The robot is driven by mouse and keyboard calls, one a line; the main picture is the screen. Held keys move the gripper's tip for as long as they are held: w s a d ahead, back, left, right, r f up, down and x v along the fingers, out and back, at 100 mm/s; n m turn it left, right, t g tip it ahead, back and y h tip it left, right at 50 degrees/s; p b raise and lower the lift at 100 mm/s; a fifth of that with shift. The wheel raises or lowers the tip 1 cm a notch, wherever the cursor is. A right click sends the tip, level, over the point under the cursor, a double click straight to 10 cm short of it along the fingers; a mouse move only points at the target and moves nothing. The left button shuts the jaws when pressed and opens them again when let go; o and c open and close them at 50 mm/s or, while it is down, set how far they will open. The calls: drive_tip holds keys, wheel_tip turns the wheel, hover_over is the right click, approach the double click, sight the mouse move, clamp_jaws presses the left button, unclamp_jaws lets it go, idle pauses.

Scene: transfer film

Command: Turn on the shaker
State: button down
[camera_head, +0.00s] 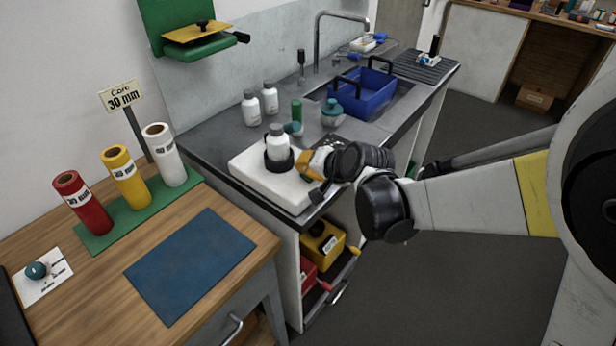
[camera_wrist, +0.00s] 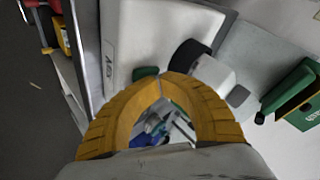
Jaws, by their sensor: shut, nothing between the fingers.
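The shaker (camera_head: 258,178) is a low white box on the grey counter, near its front end. A white bottle (camera_head: 278,143) stands upright in a black ring holder on top of it. My gripper (camera_head: 303,164), with yellow fingers, is shut and empty over the right part of the shaker, beside the bottle. In the wrist view the fingertips (camera_wrist: 162,78) meet close to a small dark green part (camera_wrist: 145,72) at the white shaker body (camera_wrist: 145,35). I cannot tell whether they touch it. The bottle (camera_wrist: 213,76) shows just right of the fingertips.
Two white bottles (camera_head: 251,108), a green cylinder (camera_head: 297,110) and a teal-lidded vessel (camera_head: 332,113) stand behind the shaker. A wooden table with a blue mat (camera_head: 192,264) and coloured rolls (camera_head: 126,178) is at the left.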

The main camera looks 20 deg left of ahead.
drive_tip(key=shift+s+a+f, duration=0.1)
drive_tip(key=shift+s+f, duration=0.15)
idle(0.4)
drive_tip(key=shift+r+p, duration=0.6)
drive_tip(key=shift+r, duration=0.35)
drive_tip(key=r+p, duration=0.1)
drive_tip(key=r, duration=0.1)
drive_tip(key=d+r+p, duration=0.1)
drive_tip(key=r+p, duration=0.1)
drive_tip(key=shift+s+d+r+p, duration=0.1)
drive_tip(key=shift+r+p, duration=0.15)
drive_tip(key=shift+p, duration=0.05)
